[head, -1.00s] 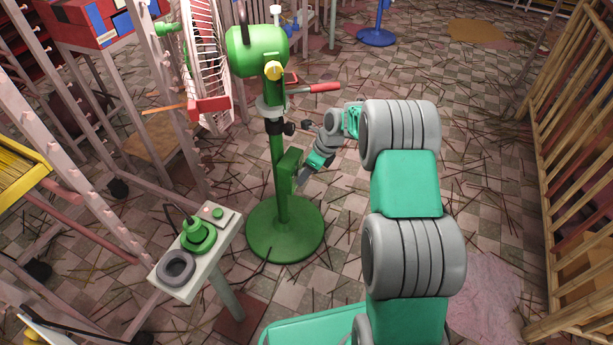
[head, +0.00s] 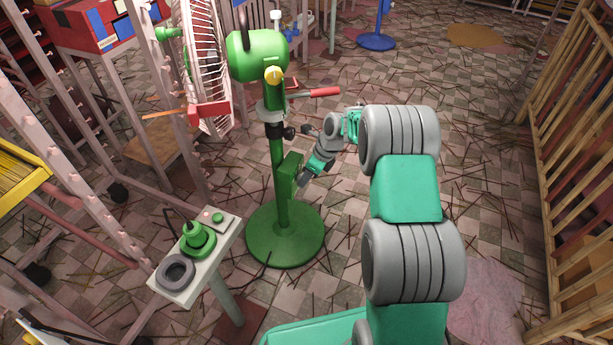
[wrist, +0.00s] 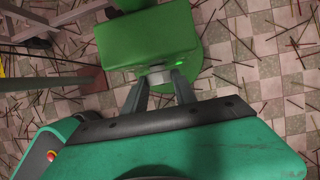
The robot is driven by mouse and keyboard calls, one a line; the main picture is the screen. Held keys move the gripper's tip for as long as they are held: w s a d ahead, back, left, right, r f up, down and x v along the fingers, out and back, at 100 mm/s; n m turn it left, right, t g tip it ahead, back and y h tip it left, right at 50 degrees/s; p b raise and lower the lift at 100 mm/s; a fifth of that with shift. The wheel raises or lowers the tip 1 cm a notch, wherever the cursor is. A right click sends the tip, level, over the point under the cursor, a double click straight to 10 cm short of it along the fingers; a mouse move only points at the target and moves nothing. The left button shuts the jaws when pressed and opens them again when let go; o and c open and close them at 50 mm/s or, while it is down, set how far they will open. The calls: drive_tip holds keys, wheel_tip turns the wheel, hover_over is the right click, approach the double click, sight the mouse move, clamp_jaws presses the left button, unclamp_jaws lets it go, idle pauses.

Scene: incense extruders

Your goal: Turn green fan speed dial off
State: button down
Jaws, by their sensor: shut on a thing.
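The green fan (head: 258,52) stands on a pole with a round green base (head: 284,236) in the head view. A green control box (head: 290,174) is fixed to the pole at mid height; it also shows in the wrist view (wrist: 150,40). My gripper (head: 303,179) is at the right side of this box. In the wrist view my gripper (wrist: 160,80) has its two fingers on either side of a small grey dial (wrist: 156,76) on the box face, shut on it. A small green light (wrist: 179,63) glows beside the dial. The dial's markings cannot be made out.
A small stand (head: 186,292) with a green part and a grey ring is at the lower left. Metal racks (head: 60,150) fill the left side and a bamboo rack (head: 560,200) the right. Thin sticks litter the tiled floor. A red handle (head: 325,92) juts from the pole above my wrist.

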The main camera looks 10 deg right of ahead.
drive_tip(key=shift+s, duration=0.1)
drive_tip(key=shift+s+a+f+n+t+h+b, duration=0.25)
drive_tip(key=shift+n+t+h+b, duration=0.35)
drive_tip(key=shift+t+h+b, duration=1.1)
drive_tip(key=shift+s+a+f+n+t+h+b, duration=0.2)
drive_tip(key=shift+n+t+h+b, duration=0.55)
drive_tip(key=shift+t, duration=1.8)
drive_tip(key=shift+s+a+f+n+t+h+b, duration=0.1)
drive_tip(key=shift+s+f+n+t+h+b, duration=0.25)
drive_tip(key=shift+t+h+b, duration=1.35)
drive_tip(key=shift+w+r+t+y+p, duration=0.15)
drive_tip(key=shift+t+y+p, duration=0.2)
drive_tip(key=shift+t+p, duration=0.3)
drive_tip(key=c, duration=1)
unclamp_jaws()
